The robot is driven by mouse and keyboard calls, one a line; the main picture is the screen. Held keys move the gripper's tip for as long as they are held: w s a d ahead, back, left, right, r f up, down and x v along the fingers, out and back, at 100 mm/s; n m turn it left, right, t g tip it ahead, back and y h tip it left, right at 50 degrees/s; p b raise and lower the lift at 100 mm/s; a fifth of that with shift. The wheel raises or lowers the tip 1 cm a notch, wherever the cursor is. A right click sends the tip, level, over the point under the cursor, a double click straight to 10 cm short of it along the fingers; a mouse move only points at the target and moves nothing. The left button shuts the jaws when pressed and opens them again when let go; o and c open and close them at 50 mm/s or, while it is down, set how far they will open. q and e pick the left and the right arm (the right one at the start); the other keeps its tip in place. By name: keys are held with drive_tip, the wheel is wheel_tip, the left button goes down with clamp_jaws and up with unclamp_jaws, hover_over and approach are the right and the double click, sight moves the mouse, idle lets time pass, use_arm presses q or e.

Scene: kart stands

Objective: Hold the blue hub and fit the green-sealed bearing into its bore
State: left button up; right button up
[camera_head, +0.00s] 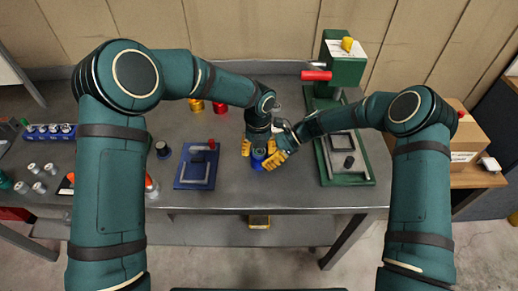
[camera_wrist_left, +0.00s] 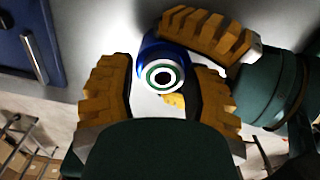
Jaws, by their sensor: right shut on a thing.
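The blue hub (camera_head: 258,164) stands near the table's front edge; it also shows in the left wrist view (camera_wrist_left: 149,50). The green-sealed bearing (camera_wrist_left: 160,77) shows as a green ring with a pale rim and dark hole at the hub's end face. It looks lined up with the bore; I cannot tell how deep it sits. My right gripper (camera_head: 277,157) is shut on the hub from the right. My left gripper (camera_head: 258,147) points down over the hub. In the left wrist view its fingers (camera_wrist_left: 165,95) are spread, with visible gaps beside the bearing.
A blue fixture plate (camera_head: 184,172) lies left of the hub. A green press (camera_head: 343,70) with a red handle and a green tray (camera_head: 325,170) are at right. Red and yellow parts (camera_head: 219,107) stand behind. Several blue-held cylinders (camera_head: 50,131) are at far left.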

use_arm(q)
drive_tip(key=shift+s+d, duration=0.1)
drive_tip(key=shift+d, duration=0.25)
use_arm(e)
drive_tip(key=shift+a+r, duration=0.1)
drive_tip(key=shift+a, duration=0.1)
use_arm(q)
drive_tip(key=shift+r, duration=0.15)
